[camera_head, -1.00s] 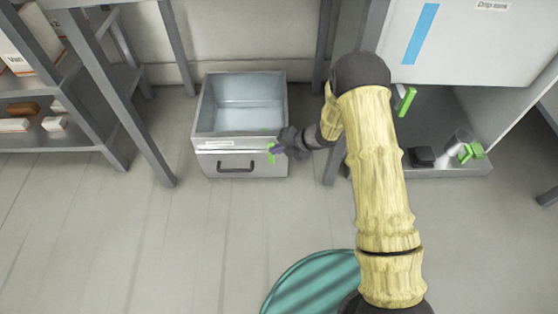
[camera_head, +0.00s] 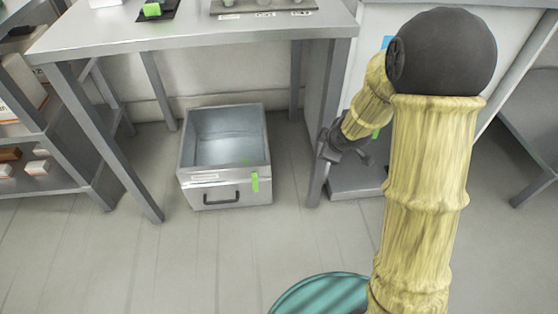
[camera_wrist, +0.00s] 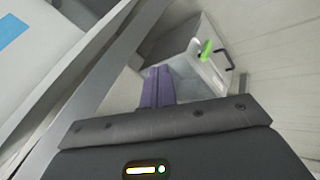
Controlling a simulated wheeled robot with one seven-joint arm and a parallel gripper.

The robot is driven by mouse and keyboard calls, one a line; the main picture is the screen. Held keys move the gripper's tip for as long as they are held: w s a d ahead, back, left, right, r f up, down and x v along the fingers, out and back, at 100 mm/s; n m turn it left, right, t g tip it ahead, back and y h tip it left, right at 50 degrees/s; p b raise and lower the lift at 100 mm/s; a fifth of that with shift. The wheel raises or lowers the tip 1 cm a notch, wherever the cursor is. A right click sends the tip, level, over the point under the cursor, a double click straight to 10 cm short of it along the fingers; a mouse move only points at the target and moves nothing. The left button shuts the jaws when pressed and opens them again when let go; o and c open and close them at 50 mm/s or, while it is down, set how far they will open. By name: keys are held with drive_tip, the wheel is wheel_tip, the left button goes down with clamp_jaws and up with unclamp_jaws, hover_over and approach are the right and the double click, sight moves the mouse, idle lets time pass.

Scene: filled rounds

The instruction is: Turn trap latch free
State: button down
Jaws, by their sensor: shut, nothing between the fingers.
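The trap (camera_head: 192,195) is a grey metal box, open at the top, standing on the floor with a dark handle on its front. Its green latch (camera_head: 255,182) hangs about upright on the right part of the front. The latch also shows in the wrist view (camera_wrist: 206,48), beside the dark handle. My gripper (camera_head: 326,152) is to the right of the box, apart from it, near a table leg. In the wrist view its purple fingers (camera_wrist: 158,87) are together with nothing between them. In the head view the fingertips are hard to make out.
A metal table (camera_head: 190,38) stands over and behind the box, its legs on both sides. A shelf (camera_head: 60,165) with boxes is at the left. A teal round thing (camera_head: 318,295) is at the bottom. The floor before the box is clear.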

drive_tip(key=s+d+r+m+g+h+p, duration=0.1)
drive_tip(key=s+d+r+m+g, duration=0.1)
drive_tip(key=s+m, duration=0.5)
drive_tip(key=s+d+r+m+g+p, duration=0.1)
drive_tip(key=s+d+r+m, duration=0.4)
drive_tip(key=s, duration=0.7)
drive_tip(key=r+m+g, duration=0.1)
drive_tip(key=m, duration=0.1)
drive_tip(key=shift+s+r+m+h+p, duration=0.3)
drive_tip(key=shift+s+h+p, duration=0.05)
drive_tip(key=shift+h, duration=0.05)
drive_tip(key=shift+w, duration=0.1)
